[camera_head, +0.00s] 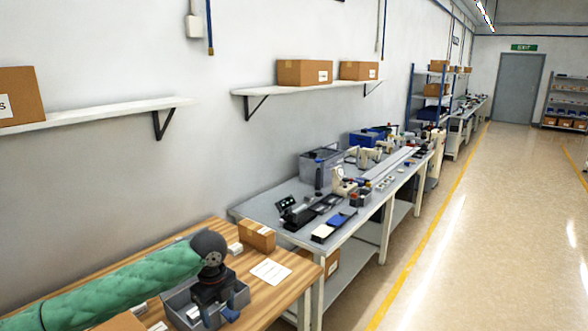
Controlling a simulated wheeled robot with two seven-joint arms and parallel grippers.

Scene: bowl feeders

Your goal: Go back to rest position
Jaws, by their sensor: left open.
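My left arm, in a green quilted sleeve (120,285), reaches in from the lower left over a wooden table. My left gripper (218,314) hangs from its dark wrist, pointing down over a grey bin (174,302) on the table. Its fingers are apart. I cannot make out anything held between them, and part of the bin's inside is hidden behind the gripper. My right gripper is not in view.
The wooden table (290,272) also bears a small cardboard box (257,235) and a white paper (271,272). A grey workbench (268,208) with machines stands beyond it. Shelves (305,87) hang on the wall. The floor (450,250) at right is clear.

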